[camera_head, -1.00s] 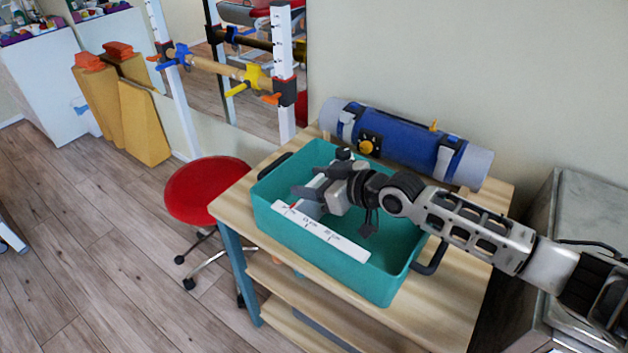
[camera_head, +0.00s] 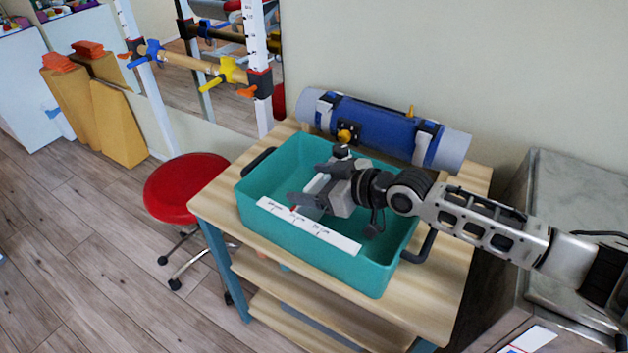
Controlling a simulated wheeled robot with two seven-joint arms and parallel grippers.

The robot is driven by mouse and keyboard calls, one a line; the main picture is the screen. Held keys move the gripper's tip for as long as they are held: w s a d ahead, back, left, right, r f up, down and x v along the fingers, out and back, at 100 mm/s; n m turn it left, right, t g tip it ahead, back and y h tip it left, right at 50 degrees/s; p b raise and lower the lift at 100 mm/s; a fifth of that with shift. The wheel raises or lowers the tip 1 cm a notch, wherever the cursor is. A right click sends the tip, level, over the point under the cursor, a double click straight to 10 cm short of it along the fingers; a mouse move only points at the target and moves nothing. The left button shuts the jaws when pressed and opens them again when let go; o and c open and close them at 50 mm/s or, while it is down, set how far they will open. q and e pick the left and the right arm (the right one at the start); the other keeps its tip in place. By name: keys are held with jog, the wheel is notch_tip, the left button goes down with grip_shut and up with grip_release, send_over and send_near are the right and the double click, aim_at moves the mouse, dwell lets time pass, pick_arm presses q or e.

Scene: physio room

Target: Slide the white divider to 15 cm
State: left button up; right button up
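The teal bin (camera_head: 376,276) stands on the wooden table. A white scale strip (camera_head: 340,241) with centimetre marks runs along its front rim. The white divider (camera_head: 316,184) stands across the bin, partly hidden by my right gripper. A small red pointer (camera_head: 292,209) at its front end is close to the middle printed mark, which looks like 15 cm. My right gripper (camera_head: 305,182) is inside the bin, pointing left, its dark fingers spread apart with the divider showing between them. Contact is hard to tell. My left gripper is not in view.
A blue roll (camera_head: 375,131) with white ends lies behind the bin on the table (camera_head: 228,205). A red stool (camera_head: 186,187) stands at the left. A grey cabinet (camera_head: 570,190) is close on the right. The bin has black handles.

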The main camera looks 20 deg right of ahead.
notch_tip(320, 180, up, 3)
jog(key=shift+f, duration=0.2)
jog(key=s+a+r, duration=0.3)
jog(key=s+r, duration=0.7)
jog(key=s, duration=0.3)
jog(key=shift+s+a+r, duration=0.2)
jog(key=shift+s+a, duration=0.05)
jog(key=shift+a, duration=0.1)
